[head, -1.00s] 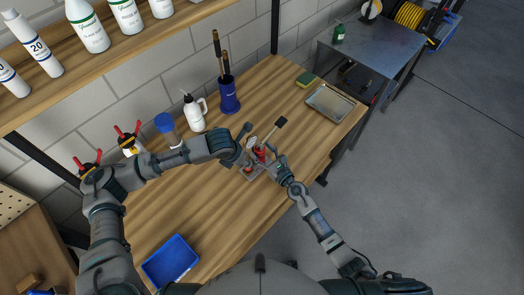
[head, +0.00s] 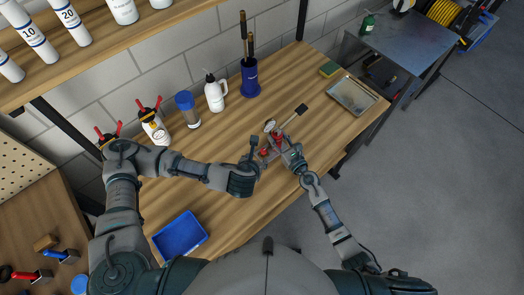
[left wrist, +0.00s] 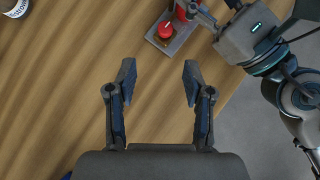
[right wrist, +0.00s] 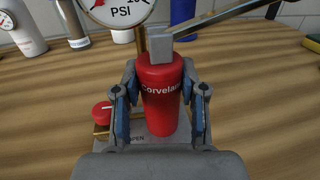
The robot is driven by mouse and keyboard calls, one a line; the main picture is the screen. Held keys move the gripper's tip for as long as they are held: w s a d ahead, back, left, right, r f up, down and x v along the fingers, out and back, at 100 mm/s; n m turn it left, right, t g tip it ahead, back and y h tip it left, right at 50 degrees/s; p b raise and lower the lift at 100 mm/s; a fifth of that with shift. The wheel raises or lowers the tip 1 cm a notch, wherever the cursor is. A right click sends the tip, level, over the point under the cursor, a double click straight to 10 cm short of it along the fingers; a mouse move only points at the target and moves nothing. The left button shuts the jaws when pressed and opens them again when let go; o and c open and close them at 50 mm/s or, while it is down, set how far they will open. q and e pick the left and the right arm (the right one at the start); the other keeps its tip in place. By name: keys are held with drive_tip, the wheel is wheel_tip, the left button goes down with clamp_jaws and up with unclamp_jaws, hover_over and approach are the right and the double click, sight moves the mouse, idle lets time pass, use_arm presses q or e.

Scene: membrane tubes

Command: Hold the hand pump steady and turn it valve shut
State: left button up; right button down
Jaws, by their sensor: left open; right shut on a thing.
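The hand pump has a red cylinder (right wrist: 161,100) standing upright on a grey base plate (left wrist: 181,42), a gauge and a lever handle (head: 295,116). My right gripper (head: 284,150) is shut around the cylinder, one finger on each side in the right wrist view. The valve is a red round knob (right wrist: 102,112) with a white mark, on a brass-coloured stem beside the cylinder; it also shows in the left wrist view (left wrist: 165,30). Lettering on the plate near it is partly hidden. My left gripper (left wrist: 158,72) is open and empty, short of the knob and apart from it.
On the workbench (head: 215,205) a blue tray (head: 180,236) lies at the front left. Bottles and a blue holder (head: 250,78) stand along the wall. A metal tray (head: 353,95) and a sponge (head: 330,69) lie at the far right. The wood around the pump is clear.

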sight(261, 151)
use_arm(q)
drive_tip(key=shift+n+t, duration=0.3)
drive_tip(key=x, duration=1.1)
drive_tip(key=shift+f, duration=0.25)
drive_tip(key=shift+c, duration=0.2)
drive_tip(key=c, duration=0.8)
clamp_jaws()
